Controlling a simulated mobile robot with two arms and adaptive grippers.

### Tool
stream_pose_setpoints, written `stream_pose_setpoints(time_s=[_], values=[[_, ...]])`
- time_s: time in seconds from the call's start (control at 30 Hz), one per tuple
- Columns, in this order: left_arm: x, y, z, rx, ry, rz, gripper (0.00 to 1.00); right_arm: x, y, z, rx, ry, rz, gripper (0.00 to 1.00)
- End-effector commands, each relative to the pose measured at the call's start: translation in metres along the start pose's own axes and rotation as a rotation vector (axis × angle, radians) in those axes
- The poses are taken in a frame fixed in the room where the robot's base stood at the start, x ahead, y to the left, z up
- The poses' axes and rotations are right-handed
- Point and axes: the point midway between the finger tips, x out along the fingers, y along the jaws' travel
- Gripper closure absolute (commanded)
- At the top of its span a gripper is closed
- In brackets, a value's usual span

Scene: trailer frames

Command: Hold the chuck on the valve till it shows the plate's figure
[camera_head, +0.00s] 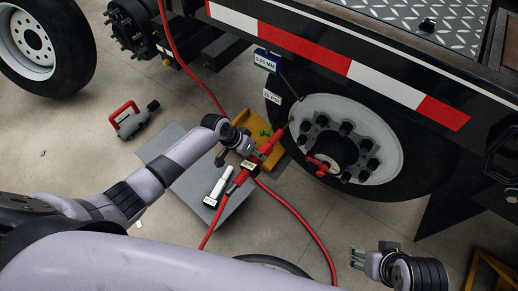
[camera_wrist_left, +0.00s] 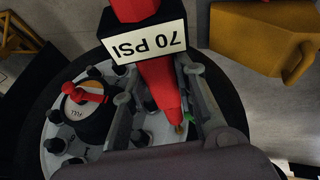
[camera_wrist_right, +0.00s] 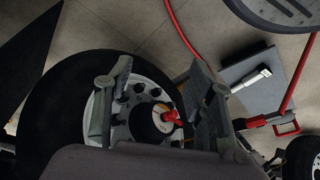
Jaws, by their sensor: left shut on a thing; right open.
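The red chuck (camera_head: 270,145) has a white display reading 70 PSI, upside down in the left wrist view (camera_wrist_left: 149,42). My left gripper (camera_head: 248,150) is shut on it. The chuck's narrow tip (camera_wrist_left: 172,112) points at the wheel rim's edge. The valve is too small to make out, so I cannot tell whether the tip touches it. A small white plate (camera_head: 271,97) hangs by the tyre; its PSI figure looks like 75 but is small. The wheel (camera_head: 378,125) also shows in the right wrist view. My right gripper (camera_head: 368,260) is open and empty, away from the wheel.
A red hose (camera_head: 300,222) runs from the chuck across the floor. A yellow chock (camera_head: 262,155) stands by the tyre. A grey sheet (camera_head: 235,199) with a white-handled tool (camera_head: 218,186) lies below. A red-handled tool (camera_head: 132,120) sits left. A blue gauge (camera_head: 266,60) hangs above.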

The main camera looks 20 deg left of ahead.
Motion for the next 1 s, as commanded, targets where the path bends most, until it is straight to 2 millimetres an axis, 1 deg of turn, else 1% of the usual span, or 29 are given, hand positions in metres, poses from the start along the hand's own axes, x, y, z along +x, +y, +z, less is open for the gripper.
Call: stream_pose_setpoints(time_s=[0.03,0.1,0.43,1.0], values=[[-0.003,0.001,0.0,0.0,0.003,0.001,1.0,-0.002,0.0,0.0,0.0,-0.003,0.0,0.5],[-0.003,0.001,0.001,0.0,0.003,0.001,1.0,0.001,0.0,-0.001,0.0,0.0,0.0,0.5],[-0.005,0.001,0.007,-0.001,0.003,0.001,1.0,0.022,0.001,-0.005,-0.003,-0.002,0.001,0.5],[-0.009,0.001,0.018,-0.001,0.003,0.001,1.0,0.055,-0.005,0.003,0.001,-0.025,-0.01,0.5]])
